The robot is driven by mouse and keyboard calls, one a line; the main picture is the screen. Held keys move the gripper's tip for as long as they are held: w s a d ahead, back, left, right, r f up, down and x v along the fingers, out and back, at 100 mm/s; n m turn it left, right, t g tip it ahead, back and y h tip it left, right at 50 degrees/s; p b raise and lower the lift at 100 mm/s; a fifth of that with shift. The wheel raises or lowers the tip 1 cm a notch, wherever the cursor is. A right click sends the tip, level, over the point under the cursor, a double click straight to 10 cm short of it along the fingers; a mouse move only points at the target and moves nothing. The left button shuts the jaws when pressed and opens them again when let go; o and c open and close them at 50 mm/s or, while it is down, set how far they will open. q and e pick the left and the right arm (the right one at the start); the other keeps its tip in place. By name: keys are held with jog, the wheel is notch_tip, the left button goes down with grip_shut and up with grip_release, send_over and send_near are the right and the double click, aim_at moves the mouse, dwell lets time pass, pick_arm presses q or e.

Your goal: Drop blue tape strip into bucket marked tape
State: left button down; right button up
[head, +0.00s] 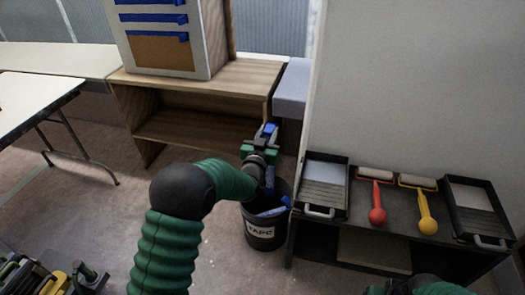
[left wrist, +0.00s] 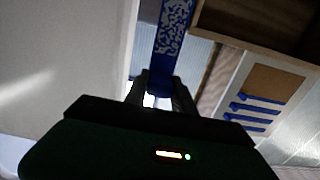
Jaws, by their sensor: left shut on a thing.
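My left gripper (head: 267,133) is shut on a blue tape strip (left wrist: 172,42), which has a pale pattern in the left wrist view. In the head view the gripper is over the far side of the black bucket (head: 250,243), whose white label reads TAPE. The bucket stands on the floor beside a dark bench. Blue pieces (head: 272,212) show at its mouth; my arm hides part of the opening. Part of my right arm shows at the bottom right edge; its fingers cannot be made out.
A white panel (head: 155,20) with blue strips and a brown patch stands on a wooden shelf unit (head: 235,80). The dark bench (head: 350,228) to the right holds paint trays and red and yellow rollers. A white table (head: 35,95) is at left. Open floor lies between.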

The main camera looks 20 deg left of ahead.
pick_arm(q)
notch_tip(320, 180, down, 31)
jog(key=a+b, duration=0.1)
jog(key=b, duration=2)
jog(key=shift+a+f, duration=0.15)
jog(key=shift+a, duration=0.15)
pick_arm(e)
jog(key=s+x, duration=0.2)
jog(key=x, duration=0.8)
jog(key=s+a+f+x, duration=0.1)
jog(key=s+x, duration=0.1)
jog(key=x, duration=0.9)
jog(key=shift+s, duration=0.4)
pick_arm(q)
jog(key=c, duration=0.9)
grip_release()
jog(key=shift+o, duration=0.3)
jog(key=o, duration=0.6)
